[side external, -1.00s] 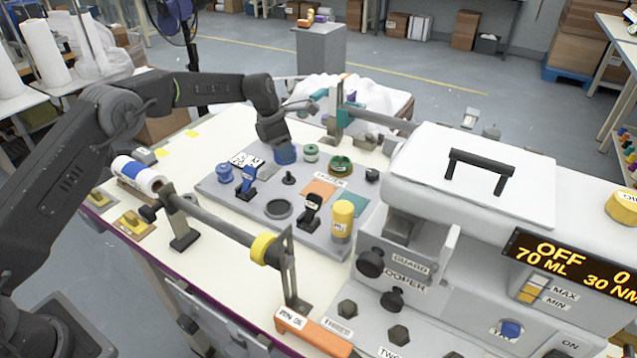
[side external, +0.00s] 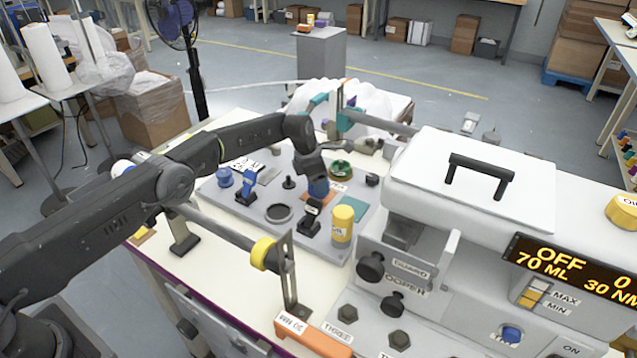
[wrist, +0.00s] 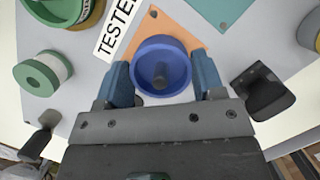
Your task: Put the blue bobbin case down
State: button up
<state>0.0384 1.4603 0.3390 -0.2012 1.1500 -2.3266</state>
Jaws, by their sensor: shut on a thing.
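The blue bobbin case (wrist: 160,66) is a round, cup-shaped piece with a dark centre post. My gripper (wrist: 163,80) is shut on it, with one blue finger on each side. In the wrist view the case covers part of the orange square (wrist: 172,24), beside the TESTE... label (wrist: 119,27). In the side view my gripper (side external: 317,185) points down over this part of the grey board (side external: 240,205), and the case is mostly hidden. I cannot tell whether the case touches the square.
A teal square (wrist: 222,10) lies beside the orange one. A green bobbin (wrist: 42,73), a green-and-brass round piece (side external: 341,170), a black presser-foot-like piece (side external: 311,216) and a yellow cylinder (side external: 342,224) stand nearby. The white machine (side external: 480,190) is at the right.

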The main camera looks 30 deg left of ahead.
jog(key=shift+f, duration=0.45)
jog(key=shift+f, duration=0.15)
jog(key=o, duration=1)
